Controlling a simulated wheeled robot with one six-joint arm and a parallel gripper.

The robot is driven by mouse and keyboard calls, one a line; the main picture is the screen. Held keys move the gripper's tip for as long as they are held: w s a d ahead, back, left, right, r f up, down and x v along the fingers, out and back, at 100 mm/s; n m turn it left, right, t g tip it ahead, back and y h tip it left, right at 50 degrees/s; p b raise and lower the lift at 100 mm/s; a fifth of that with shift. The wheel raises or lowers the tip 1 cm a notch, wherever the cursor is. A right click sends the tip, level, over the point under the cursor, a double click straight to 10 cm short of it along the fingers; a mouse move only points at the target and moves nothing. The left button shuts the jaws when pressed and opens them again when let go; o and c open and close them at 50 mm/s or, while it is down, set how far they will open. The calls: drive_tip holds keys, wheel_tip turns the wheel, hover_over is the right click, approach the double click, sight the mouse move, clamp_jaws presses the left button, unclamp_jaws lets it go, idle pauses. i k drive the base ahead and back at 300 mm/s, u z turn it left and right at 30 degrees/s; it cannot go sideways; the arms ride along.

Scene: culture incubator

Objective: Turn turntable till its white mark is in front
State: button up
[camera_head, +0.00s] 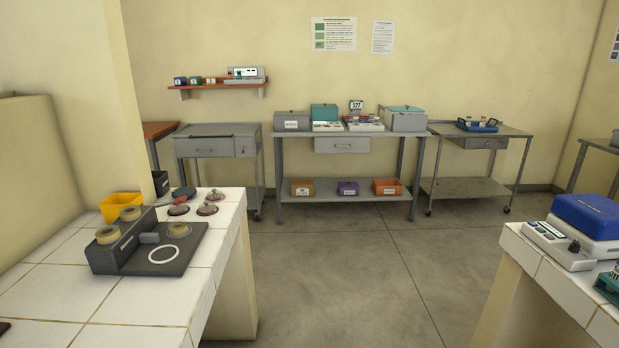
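I cannot pick out a turntable or its white mark with certainty. On the white tiled counter (60,290) at left stands a dark grey device (122,250) with an upright block and a flat plate. A white ring (163,254) shows on the plate, and yellowish tape-like rolls sit on the device. On the cart at the back right is a blue holder (478,127) with small items in it; it is too small to tell whether it turns. My gripper is not in view.
A yellow bin (121,206) and several small round pieces lie behind the device. A steel table (350,134) with boxes stands at the back, beside a drawer cart (218,146). A counter at right holds a blue-lidded box (586,217). The floor between is clear.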

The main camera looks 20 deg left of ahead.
sight(190, 192)
drive_tip(key=i, duration=1.7)
drive_tip(key=u, duration=1)
drive_tip(key=i, duration=1)
drive_tip(key=u, duration=1.3)
drive_tip(key=i, duration=0.35)
drive_tip(key=u, duration=0.2)
